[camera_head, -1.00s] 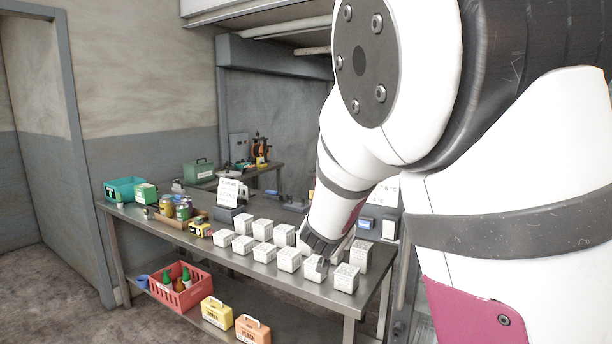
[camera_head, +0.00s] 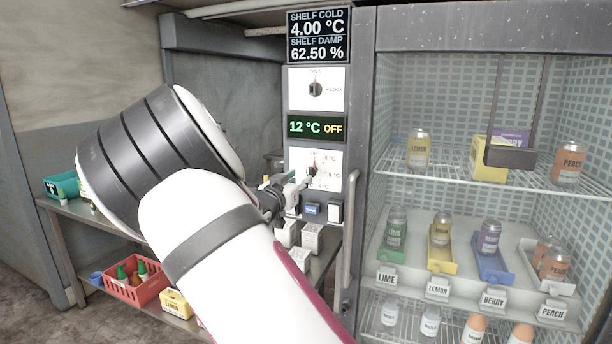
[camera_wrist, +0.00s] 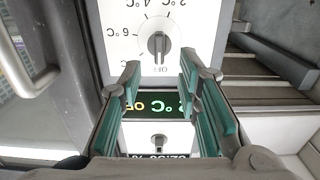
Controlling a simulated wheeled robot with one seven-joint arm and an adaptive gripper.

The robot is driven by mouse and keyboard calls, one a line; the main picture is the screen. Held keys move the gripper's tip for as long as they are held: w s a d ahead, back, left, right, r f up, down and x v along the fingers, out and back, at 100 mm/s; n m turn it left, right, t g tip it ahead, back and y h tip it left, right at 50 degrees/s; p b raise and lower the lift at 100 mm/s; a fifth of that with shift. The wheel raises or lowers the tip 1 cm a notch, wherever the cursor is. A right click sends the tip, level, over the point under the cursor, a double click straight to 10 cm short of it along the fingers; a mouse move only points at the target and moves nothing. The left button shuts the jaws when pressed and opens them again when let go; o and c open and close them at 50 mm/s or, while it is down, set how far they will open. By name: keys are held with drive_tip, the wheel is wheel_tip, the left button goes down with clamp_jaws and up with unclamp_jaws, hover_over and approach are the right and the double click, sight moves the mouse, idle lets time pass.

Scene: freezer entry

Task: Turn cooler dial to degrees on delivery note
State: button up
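The cooler dial (camera_head: 312,171) is a dark knob on a white plate on the cooler's control panel, marked OFF and several degree values. It shows upside down in the wrist view (camera_wrist: 158,45), its bar in line with the OFF mark. The display (camera_head: 316,127) above it reads 12 °C OFF. My gripper (camera_head: 298,184) is close to the dial plate in the head view. In the wrist view my gripper (camera_wrist: 160,72) is open and empty, its teal-padded fingers apart, with the dial beyond the tips. The delivery note is not visible now.
A second dial (camera_head: 315,89) sits above the display. A shelf readout (camera_head: 318,36) shows 4.00 °C and 62.50 %. A vertical handle (camera_head: 349,230) stands right of the panel, beside shelves of cans. White boxes (camera_head: 312,237) stand on the table below.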

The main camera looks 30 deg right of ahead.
sight(308, 173)
drive_tip(key=x, duration=0.5)
drive_tip(key=shift+w+d, duration=0.2)
drive_tip(key=shift+d, duration=0.1)
clamp_jaws()
